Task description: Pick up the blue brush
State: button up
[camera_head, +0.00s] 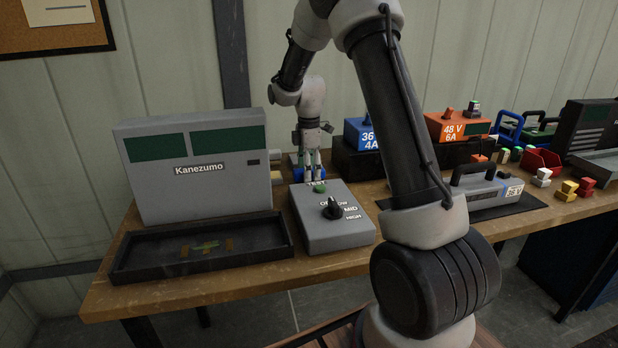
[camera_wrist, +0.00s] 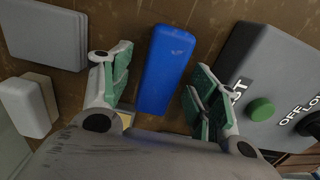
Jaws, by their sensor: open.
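The blue brush shows in the wrist view as a plain blue block (camera_wrist: 166,70) on the brown bench top. My gripper (camera_wrist: 158,88) is open, with its green-padded fingers on either side of the block and a gap between each finger and it. In the head view my gripper (camera_head: 311,170) points down behind the grey control box, next to the Kanezumo machine. Only a bit of blue (camera_head: 294,162) shows beside the fingers there; the rest is hidden. I cannot make out bristles.
The grey control box (camera_head: 330,232) with a green button and a dial stands close to my gripper. The Kanezumo machine (camera_head: 193,190) and a black tray (camera_head: 140,275) are at the left. A blue charger (camera_head: 356,134) and an orange charger (camera_head: 445,124) stand to the right.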

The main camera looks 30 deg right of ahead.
jog(key=shift+f, duration=0.4)
jog(key=c, duration=1.1)
jog(key=shift+c, duration=0.2)
notch_tip(320, 180, up, 10)
jog(key=shift+r, duration=0.1)
